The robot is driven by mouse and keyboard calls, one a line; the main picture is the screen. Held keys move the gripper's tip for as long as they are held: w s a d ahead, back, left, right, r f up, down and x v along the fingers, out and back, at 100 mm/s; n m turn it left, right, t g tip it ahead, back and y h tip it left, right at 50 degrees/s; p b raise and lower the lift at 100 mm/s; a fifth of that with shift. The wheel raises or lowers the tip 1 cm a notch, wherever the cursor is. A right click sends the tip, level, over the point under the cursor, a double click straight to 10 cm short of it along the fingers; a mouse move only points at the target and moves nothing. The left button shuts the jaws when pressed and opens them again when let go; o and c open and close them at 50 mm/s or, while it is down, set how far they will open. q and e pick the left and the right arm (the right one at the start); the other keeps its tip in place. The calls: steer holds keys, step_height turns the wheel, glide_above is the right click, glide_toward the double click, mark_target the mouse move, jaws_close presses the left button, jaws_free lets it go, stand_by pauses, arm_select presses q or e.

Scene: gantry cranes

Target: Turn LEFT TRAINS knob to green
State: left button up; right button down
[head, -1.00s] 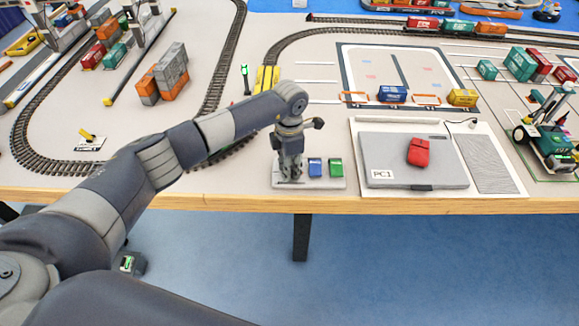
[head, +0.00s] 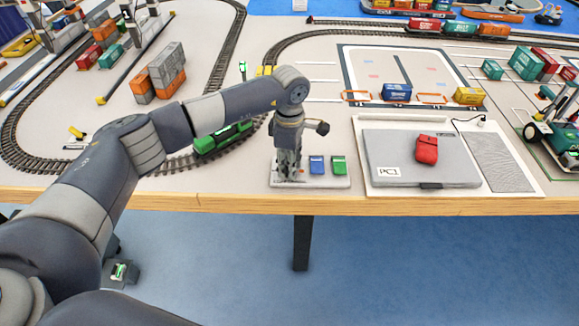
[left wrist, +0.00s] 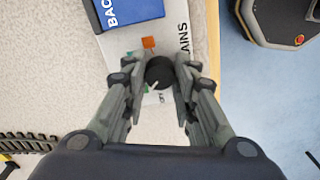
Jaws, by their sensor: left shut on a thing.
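The LEFT TRAINS knob (left wrist: 160,72) is a round black knob with a white pointer line, on a white label plate partly reading "AINS". The pointer slants down-left in the left wrist view, toward a small green mark (left wrist: 146,89). An orange mark (left wrist: 149,42) lies above the knob. My left gripper (left wrist: 162,78) is shut on the knob from both sides. In the head view my left gripper (head: 289,165) points down at the left end of the small control panel (head: 311,182) and hides the knob. My right gripper is in neither view.
A grey laptop (head: 385,148) with a red object (head: 427,149) is further right. A green train (head: 222,137) is on the track behind my arm. The table edge (head: 400,204) is close in front.

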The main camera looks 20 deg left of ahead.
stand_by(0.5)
arm_select(q)
steer(key=o, duration=1.1)
steer(key=shift+r, duration=0.1)
step_height(320, 180, up, 12)
steer(key=shift+f, duration=0.1)
